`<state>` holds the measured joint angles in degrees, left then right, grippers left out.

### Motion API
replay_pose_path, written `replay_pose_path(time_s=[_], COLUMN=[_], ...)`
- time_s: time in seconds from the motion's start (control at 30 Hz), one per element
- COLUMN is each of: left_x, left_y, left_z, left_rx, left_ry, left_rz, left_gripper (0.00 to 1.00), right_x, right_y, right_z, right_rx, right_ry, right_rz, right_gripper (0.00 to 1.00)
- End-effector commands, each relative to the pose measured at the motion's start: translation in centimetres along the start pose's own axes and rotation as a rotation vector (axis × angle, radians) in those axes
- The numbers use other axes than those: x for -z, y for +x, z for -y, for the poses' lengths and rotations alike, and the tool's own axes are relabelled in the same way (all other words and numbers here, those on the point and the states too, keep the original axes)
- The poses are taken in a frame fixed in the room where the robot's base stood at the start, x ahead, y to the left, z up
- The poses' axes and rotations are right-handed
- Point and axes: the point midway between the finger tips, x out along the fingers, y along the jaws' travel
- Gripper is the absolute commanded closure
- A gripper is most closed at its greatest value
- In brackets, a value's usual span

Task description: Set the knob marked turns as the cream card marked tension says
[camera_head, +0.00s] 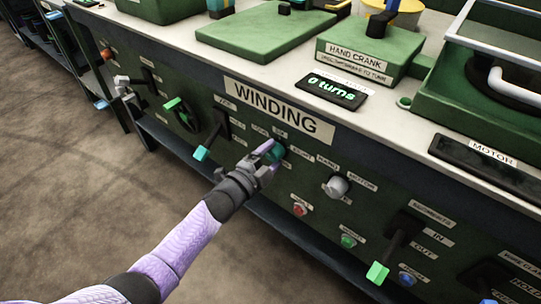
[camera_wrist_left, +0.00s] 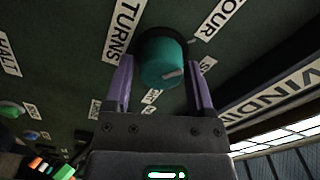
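The teal turns knob (camera_wrist_left: 162,62) is on the dark green panel, with a TURNS label beside it and a FOUR label to its upper right in the left wrist view. A pale mark on its face points to the lower right there. My left gripper (camera_head: 272,152) is at this knob (camera_head: 279,151) in the head view. In the wrist view its purple fingers (camera_wrist_left: 160,80) stand on both sides of the knob, seemingly with narrow gaps. Other labels around the knob are partly hidden or too small to read. I cannot make out the cream tension card. My right gripper is not in view.
A WINDING sign (camera_head: 277,108) is above the knob. A display (camera_head: 331,91) on the bench top reads 0 turns. A grey knob (camera_head: 336,187), a red button (camera_head: 300,210) and green-tipped levers (camera_head: 200,153) are nearby on the panel. Open floor (camera_head: 70,200) lies in front.

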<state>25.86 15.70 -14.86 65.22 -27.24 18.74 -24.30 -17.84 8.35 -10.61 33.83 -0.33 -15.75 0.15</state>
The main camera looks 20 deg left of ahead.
Motion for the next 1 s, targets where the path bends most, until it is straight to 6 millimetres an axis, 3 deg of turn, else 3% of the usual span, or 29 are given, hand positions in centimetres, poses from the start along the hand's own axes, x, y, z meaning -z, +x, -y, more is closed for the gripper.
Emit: replay_pose_path(time_s=[0.03,0.1,0.4,0.8,1.0], left_x=[0.0,0.0,0.0,0.1,0.0], left_y=[0.0,0.0,-0.4,-8.8,-10.0], left_z=[0.0,0.0,0.2,0.3,0.0], left_rx=[0.000,0.000,0.001,0.000,0.001], left_ry=[0.000,0.001,0.001,0.001,0.002], left_rz=[0.000,0.000,0.000,0.001,-0.001], left_gripper=[0.18,0.06,0.06,0.06,0.06], right_x=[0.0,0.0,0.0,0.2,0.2], right_y=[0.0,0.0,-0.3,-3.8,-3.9], right_z=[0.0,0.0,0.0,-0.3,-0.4], right_rx=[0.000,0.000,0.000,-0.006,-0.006], right_ry=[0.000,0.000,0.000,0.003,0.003], right_rz=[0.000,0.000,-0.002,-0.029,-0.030], right_gripper=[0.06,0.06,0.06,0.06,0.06])
